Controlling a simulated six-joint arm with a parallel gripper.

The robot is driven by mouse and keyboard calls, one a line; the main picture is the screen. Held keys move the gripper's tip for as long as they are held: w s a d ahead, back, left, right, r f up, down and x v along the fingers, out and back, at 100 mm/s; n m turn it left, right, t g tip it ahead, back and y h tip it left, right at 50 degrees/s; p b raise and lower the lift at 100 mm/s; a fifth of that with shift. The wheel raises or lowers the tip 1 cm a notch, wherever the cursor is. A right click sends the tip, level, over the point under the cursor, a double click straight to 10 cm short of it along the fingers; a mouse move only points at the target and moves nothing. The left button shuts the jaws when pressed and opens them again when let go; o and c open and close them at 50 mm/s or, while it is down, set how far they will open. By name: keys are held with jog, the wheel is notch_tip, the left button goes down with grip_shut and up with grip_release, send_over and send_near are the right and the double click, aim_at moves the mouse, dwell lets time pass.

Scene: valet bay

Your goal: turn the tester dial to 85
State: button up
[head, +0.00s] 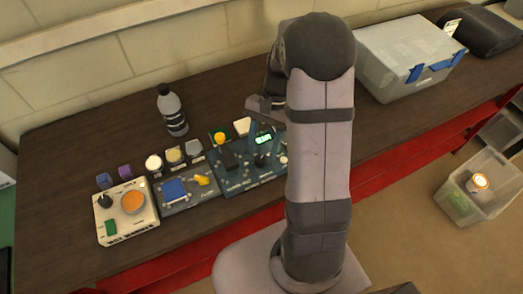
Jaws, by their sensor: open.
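The tester looks to be the dark teal panel (240,183) on the bench, left of my arm. It has a lit green display (264,138), too small to read. A dark knob (260,160), which may be the dial, sits just below the display, and its pointer setting cannot be made out. Another dark control (229,160) is further left on the panel. My gripper (264,130) is open above the panel's display end, with its fingers pointing down around the display area. I cannot tell whether they touch a knob. My arm hides the panel's right side.
A cream box (127,224) with an orange disc and a grey panel (190,196) with blue and yellow parts stand to the left. A lidded clear bin (408,62) is at the back right. The bench between bottle and bin is largely clear.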

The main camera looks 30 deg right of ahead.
jog(key=shift+x, duration=0.75)
jog(key=shift+c, duration=0.3)
jog(key=c, duration=1)
jog(key=shift+o, duration=0.2)
jog(key=shift+r+n+p, duration=0.1)
jog(key=shift+n+p, duration=0.4)
jog(key=shift+w, duration=0.1)
jog(key=o, duration=1)
